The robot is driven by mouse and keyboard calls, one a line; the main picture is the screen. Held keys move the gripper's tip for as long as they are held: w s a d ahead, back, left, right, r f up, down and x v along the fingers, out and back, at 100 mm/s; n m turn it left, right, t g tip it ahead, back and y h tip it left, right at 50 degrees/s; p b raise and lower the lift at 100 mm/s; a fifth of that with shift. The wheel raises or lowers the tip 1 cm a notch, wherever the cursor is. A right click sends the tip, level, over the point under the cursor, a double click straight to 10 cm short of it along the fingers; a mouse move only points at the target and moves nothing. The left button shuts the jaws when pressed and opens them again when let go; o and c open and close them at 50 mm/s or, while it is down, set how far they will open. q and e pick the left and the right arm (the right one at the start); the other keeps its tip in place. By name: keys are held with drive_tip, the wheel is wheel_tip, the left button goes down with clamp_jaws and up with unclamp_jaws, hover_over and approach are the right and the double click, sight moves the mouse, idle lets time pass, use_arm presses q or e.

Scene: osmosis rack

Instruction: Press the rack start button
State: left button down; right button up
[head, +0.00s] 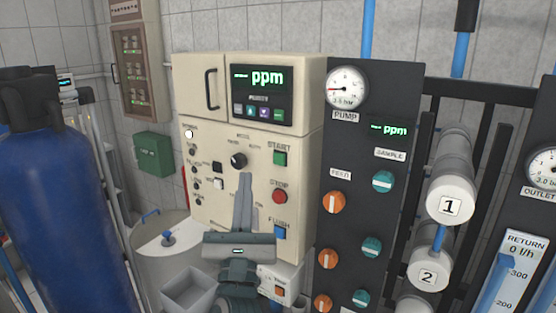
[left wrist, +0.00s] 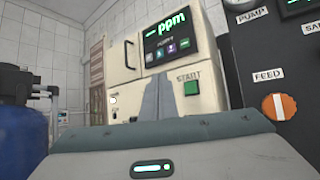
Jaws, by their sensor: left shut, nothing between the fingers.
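In the left wrist view the green start button (left wrist: 191,88) shows just right of my fingertips. My left gripper (head: 245,178) is shut and empty, pointing up at the panel in front of its middle. In the left wrist view the shut fingers (left wrist: 158,80) stand left of the button. I cannot tell the gap between fingertips and panel. My right gripper is not in view.
Below START are the red STOP button (head: 280,196) and the blue FLUSH button (head: 280,232). A black selector knob (head: 238,160) sits above my fingertips. The dark pump panel (head: 375,110) with orange and teal knobs stands to the right. A blue tank (head: 60,190) stands left.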

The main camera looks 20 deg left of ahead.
use_arm(q)
drive_tip(key=shift+w, duration=0.15)
drive_tip(key=b, duration=0.2)
approach(274, 153)
wheel_tip(274, 153, up, 3)
drive_tip(key=a, duration=0.2)
drive_tip(key=shift+w+r+b, duration=0.2)
drive_tip(key=shift+w+b, duration=0.1)
drive_tip(key=shift+w, duration=1)
drive_tip(key=shift+w+d, duration=0.15)
drive_tip(key=shift+w, duration=0.7)
idle(1.9)
drive_tip(key=shift+s, duration=0.15)
drive_tip(key=shift+s+p, duration=0.3)
drive_tip(key=shift+s, duration=0.4)
drive_tip(key=shift+s, duration=0.1)
